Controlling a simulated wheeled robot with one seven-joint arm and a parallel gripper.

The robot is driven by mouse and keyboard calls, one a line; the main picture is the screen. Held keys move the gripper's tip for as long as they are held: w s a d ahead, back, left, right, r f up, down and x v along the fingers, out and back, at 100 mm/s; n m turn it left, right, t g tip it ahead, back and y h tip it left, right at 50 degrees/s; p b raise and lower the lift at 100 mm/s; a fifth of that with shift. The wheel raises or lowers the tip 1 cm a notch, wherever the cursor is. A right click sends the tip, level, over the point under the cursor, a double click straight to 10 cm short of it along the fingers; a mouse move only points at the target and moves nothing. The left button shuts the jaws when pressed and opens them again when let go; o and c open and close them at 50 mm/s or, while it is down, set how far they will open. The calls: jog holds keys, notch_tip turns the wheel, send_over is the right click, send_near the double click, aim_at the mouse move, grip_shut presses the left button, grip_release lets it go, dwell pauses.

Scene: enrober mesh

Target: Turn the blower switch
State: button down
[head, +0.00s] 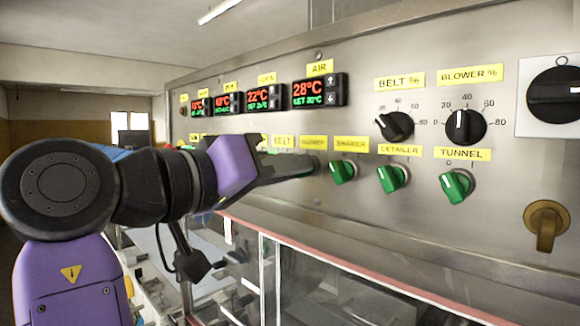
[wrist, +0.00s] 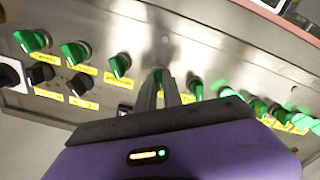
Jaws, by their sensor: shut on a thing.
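A row of green rotary switches runs along the steel panel (head: 420,240), each under a yellow label. My gripper (head: 302,168) reaches in from the left, its dark fingers shut on a green switch left of the SHAKER switch (head: 342,171). The yellow label (head: 313,142) above the held switch is too blurred to read surely. In the wrist view, my gripper's fingers (wrist: 164,92) close around the green switch (wrist: 161,74), which is mostly hidden between them. Its exact turn angle cannot be told. A black BLOWER % dial (head: 464,126) sits at the upper right, apart from my gripper.
The DETAILER switch (head: 392,179) and TUNNEL switch (head: 457,186) are to the right. A black BELT % dial (head: 395,126), red displays (head: 320,91) and a brass handle (head: 546,225) are also on the panel. A glazed guard (head: 330,290) with a red edge lies below.

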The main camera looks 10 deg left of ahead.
jog(key=c, duration=1.5)
grip_release()
jog(key=b+v, duration=0.2)
jog(key=v, duration=0.5)
jog(key=shift+s+a, duration=0.25)
